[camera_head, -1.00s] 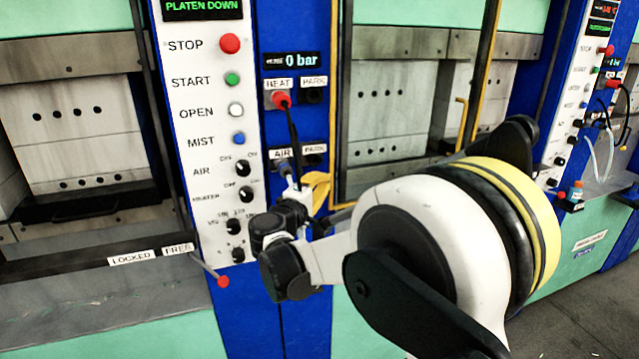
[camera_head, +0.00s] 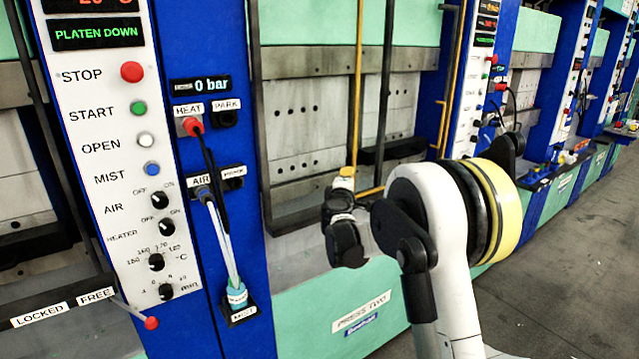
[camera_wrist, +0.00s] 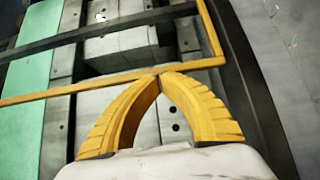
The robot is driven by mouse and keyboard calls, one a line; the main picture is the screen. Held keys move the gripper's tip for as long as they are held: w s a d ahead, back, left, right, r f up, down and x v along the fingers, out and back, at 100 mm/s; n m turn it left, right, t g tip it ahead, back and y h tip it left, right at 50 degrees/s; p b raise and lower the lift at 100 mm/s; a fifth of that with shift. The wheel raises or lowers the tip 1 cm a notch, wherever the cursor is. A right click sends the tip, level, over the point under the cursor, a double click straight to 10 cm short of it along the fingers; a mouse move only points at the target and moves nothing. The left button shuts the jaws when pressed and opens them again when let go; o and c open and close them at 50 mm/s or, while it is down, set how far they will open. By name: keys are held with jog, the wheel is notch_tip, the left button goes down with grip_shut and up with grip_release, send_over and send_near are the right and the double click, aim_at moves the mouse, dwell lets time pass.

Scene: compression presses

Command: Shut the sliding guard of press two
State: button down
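The sliding guard (camera_head: 357,85) of press two is a thin yellow frame with upright side bars and a bottom bar. It stands across the right part of the opening; the left part of the opening is uncovered. My gripper (camera_head: 346,174) is beside the lower end of the guard's left side bar. In the wrist view, the yellow fingers (camera_wrist: 159,78) meet at their tips. The tips are at the yellow side bar (camera_wrist: 90,86), close to the frame's corner; the bar is not between them. Whether they press on it I cannot tell.
The "PRESS TWO" label (camera_head: 362,312) is on the green cabinet below. A blue column with a white control panel (camera_head: 105,150), a cable, a hose and a mist bottle (camera_head: 237,297) stands to the left. More presses line the right; grey floor (camera_head: 570,270) is free there.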

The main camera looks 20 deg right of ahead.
aim_at(377, 167)
jog(key=w+d, duration=0.1)
jog(key=d, duration=0.2)
jog(key=w+d, duration=0.1)
jog(key=d, duration=0.3)
jog(key=w+d, duration=0.1)
jog(key=d, duration=0.3)
jog(key=shift+w+p, duration=0.3)
jog(key=shift+w, duration=0.05)
